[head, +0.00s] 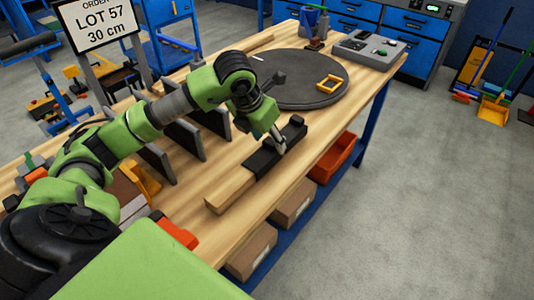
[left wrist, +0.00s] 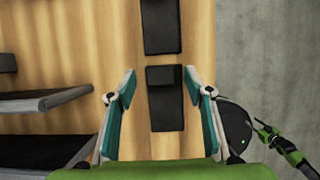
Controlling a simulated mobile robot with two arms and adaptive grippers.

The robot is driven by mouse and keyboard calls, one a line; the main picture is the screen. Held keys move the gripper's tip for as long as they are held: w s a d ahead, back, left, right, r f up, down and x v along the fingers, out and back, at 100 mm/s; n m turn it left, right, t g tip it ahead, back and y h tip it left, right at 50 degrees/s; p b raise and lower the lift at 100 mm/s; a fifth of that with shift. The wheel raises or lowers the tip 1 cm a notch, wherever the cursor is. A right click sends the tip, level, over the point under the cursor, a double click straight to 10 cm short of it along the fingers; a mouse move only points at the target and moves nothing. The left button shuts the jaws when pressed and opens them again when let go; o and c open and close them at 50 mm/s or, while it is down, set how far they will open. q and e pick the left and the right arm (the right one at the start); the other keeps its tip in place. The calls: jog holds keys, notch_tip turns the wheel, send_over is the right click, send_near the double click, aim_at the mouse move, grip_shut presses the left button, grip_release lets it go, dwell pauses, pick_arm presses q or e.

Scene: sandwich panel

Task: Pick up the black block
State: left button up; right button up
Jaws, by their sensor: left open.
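In the left wrist view, a black block (left wrist: 166,108) lies between the spread teal-padded fingers of my left gripper (left wrist: 162,98), with wood showing between each finger and the block. A second dark piece (left wrist: 162,28) lies farther up, past a thin strip of wood. In the head view, my left gripper (head: 280,145) points down over dark pieces in line with a light wooden bar (head: 230,188). One dark piece (head: 262,164) is on the near side of the fingers, another (head: 296,128) on the far side. My left gripper is open and empty.
Grey upright plates (head: 185,138) stand left of the gripper. A grey tray (head: 368,48) is at the far end. The table's edge runs close along the right, with an orange bin (head: 335,158) below.

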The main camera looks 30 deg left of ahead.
pick_arm(q)
jog(key=c, duration=1.2)
jog(key=shift+r, duration=0.15)
